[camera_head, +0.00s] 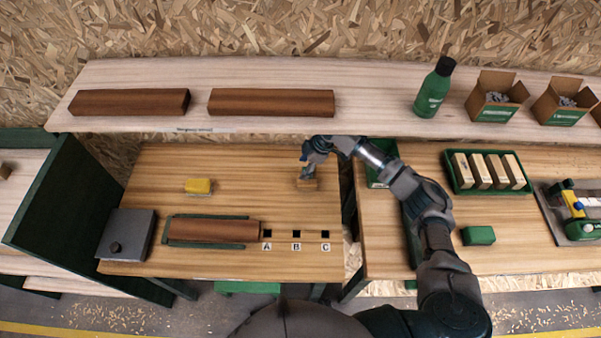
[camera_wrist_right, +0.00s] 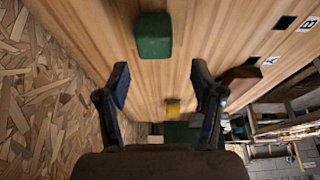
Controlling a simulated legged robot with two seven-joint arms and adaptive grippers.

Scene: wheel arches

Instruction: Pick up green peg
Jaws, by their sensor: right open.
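A green peg (camera_wrist_right: 153,38) shows in the right wrist view, ahead of my right gripper and slightly left of centre between its fingers. My right gripper (camera_wrist_right: 160,85) is open, with both dark fingers apart and nothing between them. My left gripper is not in view.
A yellow block (camera_head: 198,186) lies left on the workbench. A brown bar (camera_head: 214,230) and holes labelled A, B and C are near the front. A shelf (camera_head: 370,103) runs behind. Another green block (camera_head: 478,235) lies on the right bench. The bench between is clear.

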